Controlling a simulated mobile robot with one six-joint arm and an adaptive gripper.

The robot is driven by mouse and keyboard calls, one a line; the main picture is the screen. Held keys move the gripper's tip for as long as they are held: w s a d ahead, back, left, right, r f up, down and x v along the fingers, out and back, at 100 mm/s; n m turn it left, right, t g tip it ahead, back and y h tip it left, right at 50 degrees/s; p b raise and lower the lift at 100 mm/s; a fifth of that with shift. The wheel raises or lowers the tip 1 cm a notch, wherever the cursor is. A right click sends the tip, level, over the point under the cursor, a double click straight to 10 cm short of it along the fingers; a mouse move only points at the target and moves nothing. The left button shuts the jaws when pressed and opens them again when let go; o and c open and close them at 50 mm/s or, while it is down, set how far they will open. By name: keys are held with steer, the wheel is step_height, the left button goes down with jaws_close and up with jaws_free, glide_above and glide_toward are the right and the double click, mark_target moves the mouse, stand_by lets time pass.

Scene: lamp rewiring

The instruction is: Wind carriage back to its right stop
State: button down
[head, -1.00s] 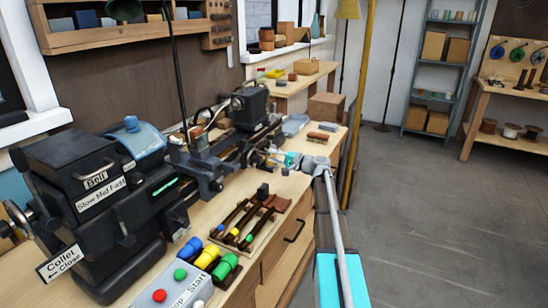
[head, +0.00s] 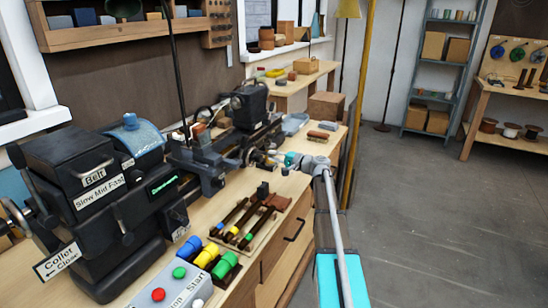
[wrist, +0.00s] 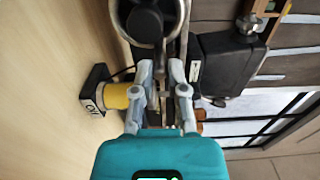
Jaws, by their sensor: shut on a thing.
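The dark carriage (head: 207,172) sits on the lathe bed, toward the headstock (head: 95,200) at the left. A stretch of bed separates it from the black tailstock (head: 250,104) at the right. A round handwheel (head: 252,157) is on the carriage's near side; a round wheel (wrist: 150,18) also shows at the top of the wrist view. My gripper (head: 273,157) is at this handwheel. In the wrist view its grey fingers (wrist: 162,72) are shut around a small part beside the wheel, which looks like its handle. The fingers hide most of that part.
A Start/Stop box (head: 170,291) and coloured cylinders (head: 215,260) stand nearer. A yellow cylinder (wrist: 116,96) is left of my fingers in the wrist view. Open floor (head: 440,220) lies right.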

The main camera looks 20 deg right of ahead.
steer(key=shift+d+f+b, duration=0.1)
steer(key=shift+f+b, duration=0.3)
steer(key=shift+f, duration=0.15)
steer(key=shift+d+f+b, duration=0.1)
steer(key=shift+f+b, duration=0.55)
steer(key=shift+f, duration=0.1)
steer(key=shift+s+a+f+b, duration=0.2)
steer(key=shift+f+b, duration=0.1)
steer(key=shift+b, duration=0.1)
steer(key=shift+a+f, duration=0.1)
steer(key=shift+f, duration=0.05)
steer(key=shift+s+a, duration=0.1)
